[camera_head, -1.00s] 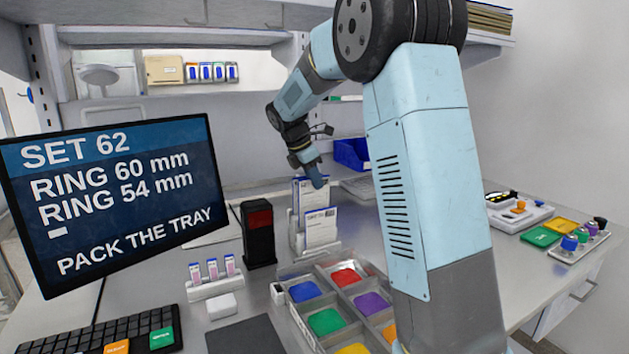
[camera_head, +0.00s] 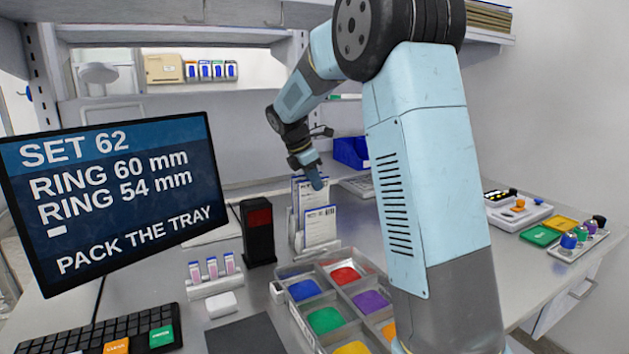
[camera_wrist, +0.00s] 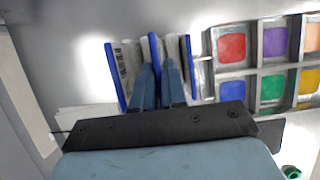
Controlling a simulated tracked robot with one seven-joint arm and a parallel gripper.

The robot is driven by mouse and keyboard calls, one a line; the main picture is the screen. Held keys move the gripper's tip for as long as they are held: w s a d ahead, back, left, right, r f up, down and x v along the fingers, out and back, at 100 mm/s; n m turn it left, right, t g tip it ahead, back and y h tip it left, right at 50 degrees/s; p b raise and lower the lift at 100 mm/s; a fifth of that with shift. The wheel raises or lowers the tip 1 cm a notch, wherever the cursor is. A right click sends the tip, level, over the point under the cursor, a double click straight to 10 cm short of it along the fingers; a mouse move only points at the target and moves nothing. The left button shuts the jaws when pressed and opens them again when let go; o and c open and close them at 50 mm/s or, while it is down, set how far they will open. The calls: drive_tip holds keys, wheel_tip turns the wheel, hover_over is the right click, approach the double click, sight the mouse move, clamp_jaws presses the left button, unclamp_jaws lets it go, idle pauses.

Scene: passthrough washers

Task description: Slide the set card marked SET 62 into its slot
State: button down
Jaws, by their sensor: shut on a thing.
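White cards with blue edges stand in a pale rack (camera_head: 298,240) at the middle of the bench. Their print is too small to read, so I cannot tell which one is SET 62. My gripper (camera_head: 316,182) points down at the top of the rack. In the wrist view my gripper (camera_wrist: 160,72) is shut on a middle card (camera_wrist: 153,45), with one finger on each side. A left card (camera_wrist: 117,75) and a right card (camera_wrist: 190,65) stand beside it, apart from the fingers. The slot and the held card's lower end are hidden.
A black block with a red face (camera_head: 258,222) stands close left of the rack. A compartment tray (camera_head: 322,290) with coloured pieces lies in front. A monitor (camera_head: 115,195) reads SET 62. A blue bin (camera_head: 351,152) stands behind to the right.

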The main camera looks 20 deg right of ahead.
drive_tip(key=shift+f, duration=1.65)
idle(0.5)
drive_tip(key=c, duration=1.1)
unclamp_jaws()
drive_tip(key=shift+o, duration=0.3)
drive_tip(key=o, duration=0.5)
drive_tip(key=shift+r, duration=0.1)
drive_tip(key=shift+r, duration=4.4)
